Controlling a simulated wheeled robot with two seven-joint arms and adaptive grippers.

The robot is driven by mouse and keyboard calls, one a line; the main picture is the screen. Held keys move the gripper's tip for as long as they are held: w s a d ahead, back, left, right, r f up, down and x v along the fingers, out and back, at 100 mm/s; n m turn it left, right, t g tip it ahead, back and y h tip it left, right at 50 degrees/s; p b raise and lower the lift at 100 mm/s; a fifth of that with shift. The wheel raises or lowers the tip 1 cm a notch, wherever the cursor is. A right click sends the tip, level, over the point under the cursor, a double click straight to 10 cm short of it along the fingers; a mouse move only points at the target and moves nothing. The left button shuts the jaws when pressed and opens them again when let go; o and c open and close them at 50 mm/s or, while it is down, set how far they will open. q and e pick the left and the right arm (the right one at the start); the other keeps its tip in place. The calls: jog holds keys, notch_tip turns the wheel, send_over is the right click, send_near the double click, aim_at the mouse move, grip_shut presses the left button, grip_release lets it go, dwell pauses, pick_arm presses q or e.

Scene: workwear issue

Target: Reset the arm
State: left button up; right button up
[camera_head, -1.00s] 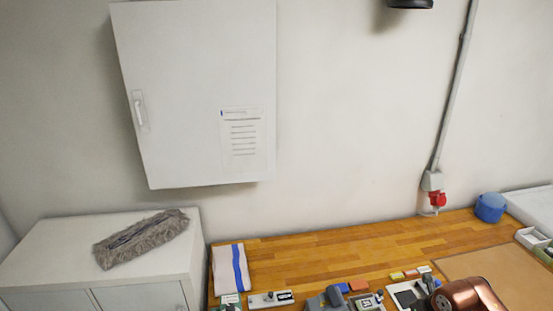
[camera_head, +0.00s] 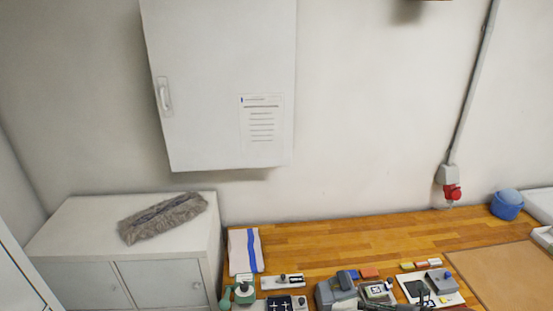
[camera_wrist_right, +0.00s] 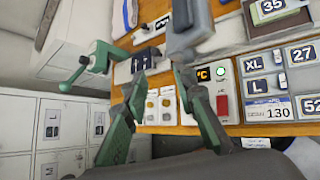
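My right gripper shows in the right wrist view (camera_wrist_right: 157,78). Its two dark green-grey fingers stand apart with nothing held between them, above the front of the bench. In the head view only a dark part of my right gripper (camera_head: 418,300) shows at the bottom edge, in front of the bench devices; its fingertips are not clear there. My left gripper is in neither view.
A wooden bench (camera_head: 330,236) carries a green hand-lever device (camera_wrist_right: 97,58), a grey device (camera_head: 336,291), a striped cloth (camera_head: 244,250) and a blue pot (camera_head: 507,204). A control box (camera_wrist_right: 212,92) sits near my right fingers. A low cabinet (camera_head: 165,283) stands left.

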jog(key=a+r+m+t+y, duration=0.3)
jog(key=a+r, duration=0.2)
jog(key=r, duration=0.2)
jog(key=d+r+m+t+h, duration=0.3)
jog(key=d+r+m+t, duration=0.2)
jog(key=r+m+t, duration=0.45)
jog(key=s+d+f+m+g+h, duration=0.3)
jog(key=d+f+m+h, duration=0.7)
jog(key=d+m, duration=0.4)
jog(key=s+d+f+m+g+h, duration=0.25)
jog(key=s+f+m+g, duration=0.3)
jog(key=f, duration=0.35)
jog(key=s+a+f+m+g+y, duration=0.2)
jog(key=s+a+f+g, duration=0.3)
jog(key=s+f, duration=0.4)
jog(key=s+a+f+m+g+y, duration=0.3)
jog(key=s+a+f, duration=0.3)
jog(key=s+f, duration=0.35)
notch_tip(320, 180, down, 36)
jog(key=s+a+f+n+g+b, duration=0.1)
jog(key=s+a+g+b, duration=0.15)
jog(key=b, duration=0.35)
jog(key=s+f+b, duration=0.4)
jog(key=s+f, duration=1.5)
jog(key=f, duration=0.1)
jog(key=shift+d+f+n, duration=0.15)
jog(key=shift+d+n, duration=0.15)
jog(key=shift+d, duration=0.15)
